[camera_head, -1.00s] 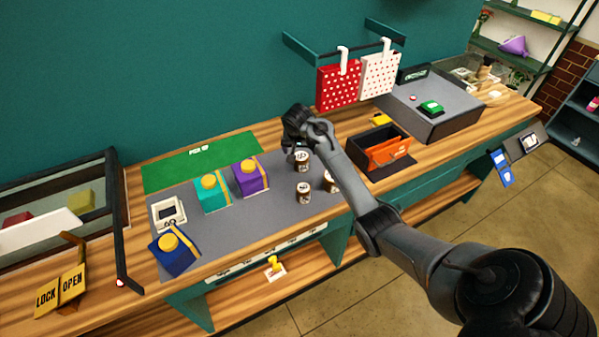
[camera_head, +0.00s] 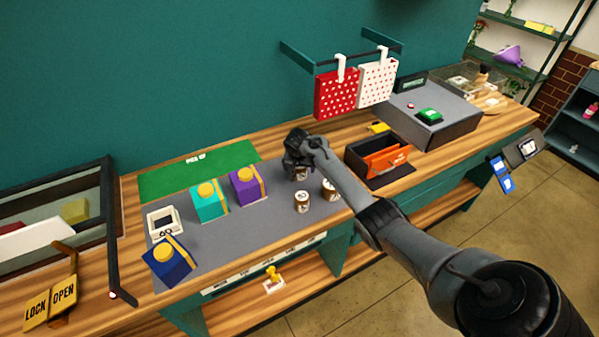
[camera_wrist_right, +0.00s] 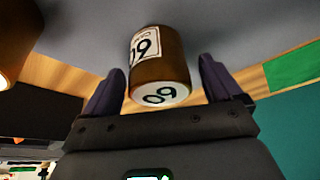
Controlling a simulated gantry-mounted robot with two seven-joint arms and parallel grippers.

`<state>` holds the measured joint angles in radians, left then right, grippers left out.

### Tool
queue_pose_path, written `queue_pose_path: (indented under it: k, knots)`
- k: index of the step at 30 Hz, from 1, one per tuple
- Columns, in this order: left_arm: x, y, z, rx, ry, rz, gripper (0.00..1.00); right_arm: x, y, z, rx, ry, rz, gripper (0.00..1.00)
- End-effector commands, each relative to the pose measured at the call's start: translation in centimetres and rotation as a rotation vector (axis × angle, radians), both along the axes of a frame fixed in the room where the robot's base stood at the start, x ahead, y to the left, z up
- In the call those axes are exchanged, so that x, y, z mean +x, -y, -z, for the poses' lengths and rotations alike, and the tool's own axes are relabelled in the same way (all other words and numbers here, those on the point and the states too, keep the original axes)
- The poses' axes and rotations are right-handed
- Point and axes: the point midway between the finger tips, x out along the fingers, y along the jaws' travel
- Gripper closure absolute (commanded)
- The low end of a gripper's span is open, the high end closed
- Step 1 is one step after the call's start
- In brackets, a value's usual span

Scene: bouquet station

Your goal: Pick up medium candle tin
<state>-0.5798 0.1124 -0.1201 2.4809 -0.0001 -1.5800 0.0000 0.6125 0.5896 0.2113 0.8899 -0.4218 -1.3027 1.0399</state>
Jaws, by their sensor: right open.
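A brown candle tin with a white label and pale lid (camera_head: 301,175) stands on the grey mat, partly hidden by my right gripper (camera_head: 290,170). In the right wrist view this tin (camera_wrist_right: 160,62) sits between the two dark fingertips of the open gripper, with a gap on each side. Two other brown tins stand nearer the front, one at the left (camera_head: 302,202) and one at the right (camera_head: 330,190). I cannot tell for sure which tin is the medium one. My left gripper is out of view.
Teal (camera_head: 208,201), purple (camera_head: 247,187) and blue (camera_head: 168,262) boxes stand left on the grey mat (camera_head: 250,228). An orange-fronted black bin (camera_head: 385,160) stands right of the tins. A green mat (camera_head: 190,172) lies behind. Red (camera_head: 337,95) and white (camera_head: 376,82) dotted bags hang above.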

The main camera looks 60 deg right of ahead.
Motion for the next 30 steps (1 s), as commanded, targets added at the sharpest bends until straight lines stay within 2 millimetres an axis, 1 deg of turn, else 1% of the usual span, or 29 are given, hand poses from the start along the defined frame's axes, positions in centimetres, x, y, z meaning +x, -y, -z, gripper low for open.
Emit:
queue_pose_path:
  k: [1, 3, 11, 12, 14, 21, 24, 30]
  knots:
    - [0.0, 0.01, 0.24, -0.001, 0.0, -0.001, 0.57, 0.0, 0.2, 0.48, 0.0, -0.003, 0.001, 0.08]
    - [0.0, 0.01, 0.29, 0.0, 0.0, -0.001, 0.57, 0.08, 0.32, 0.74, -0.002, -0.001, 0.001, 0.08]
    - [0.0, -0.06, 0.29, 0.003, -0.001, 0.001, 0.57, 0.11, 0.36, 0.85, -0.001, 0.0, 0.0, 0.08]
    - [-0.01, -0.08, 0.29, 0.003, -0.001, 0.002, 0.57, 0.11, 0.36, 0.85, -0.001, 0.0, 0.0, 0.11]
    - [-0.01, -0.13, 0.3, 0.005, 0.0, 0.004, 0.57, 0.11, 0.36, 0.86, -0.001, 0.0, 0.0, 0.2]
    - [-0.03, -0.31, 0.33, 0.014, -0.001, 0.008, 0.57, 0.1, 0.34, 0.86, 0.0, -0.001, 0.0, 0.57]
    - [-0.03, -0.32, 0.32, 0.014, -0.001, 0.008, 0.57, 0.12, 0.36, 0.81, -0.001, 0.0, 0.0, 0.7]
    - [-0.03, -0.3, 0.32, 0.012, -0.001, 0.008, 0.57, 0.13, 0.35, 0.8, -0.001, 0.0, 0.0, 0.7]
